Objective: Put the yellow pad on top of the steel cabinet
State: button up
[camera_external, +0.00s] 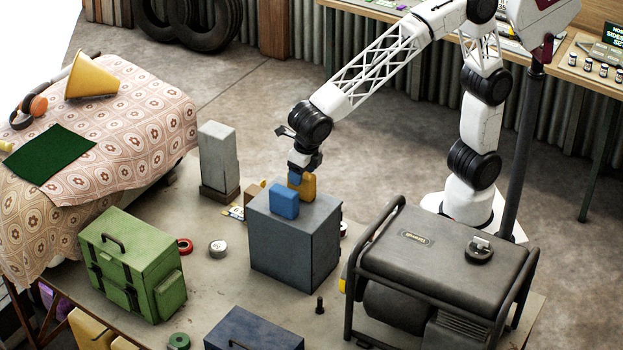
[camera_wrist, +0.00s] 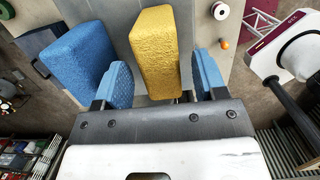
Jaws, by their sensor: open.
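The steel cabinet (camera_external: 290,245) is a blue-grey box standing on the work table. The yellow pad (camera_external: 308,186) is upright on the cabinet's top, toward the back; it also shows in the wrist view (camera_wrist: 157,45). My gripper (camera_external: 301,176) is just above the pad, pointing down. In the wrist view my gripper (camera_wrist: 165,82) is open, with one blue finger on each side of the pad's near end and gaps visible between. The pad's contact with the cabinet top is partly hidden.
A blue pad (camera_external: 285,201) stands on the cabinet top beside the yellow one, close to my left finger in the wrist view (camera_wrist: 75,55). A grey block (camera_external: 218,155), a green case (camera_external: 135,265) and a generator (camera_external: 440,250) stand around the cabinet.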

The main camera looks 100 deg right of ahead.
jog(key=r, duration=0.5)
jog(key=s+a+r, duration=0.1)
jog(key=r, duration=0.2)
jog(key=shift+r, duration=0.35)
jog(key=shift+d, duration=0.1)
jog(key=shift+s+d, duration=0.15)
jog(key=s+d+f+m, duration=0.3)
jog(key=s+d+m, duration=0.4)
jog(key=s+m, duration=0.2)
jog(key=s+d+f+m+t, duration=0.1)
jog(key=s+d+f+m, duration=0.3)
jog(key=s+d+m, duration=0.4)
jog(key=s+d+f+m+y, duration=0.1)
jog(key=s+d+f+m, duration=0.3)
jog(key=s, duration=1.4)
jog(key=d+m, duration=0.3)
jog(key=m, duration=0.3)
jog(key=shift+s+d, duration=0.15)
jog(key=shift+d, duration=0.2)
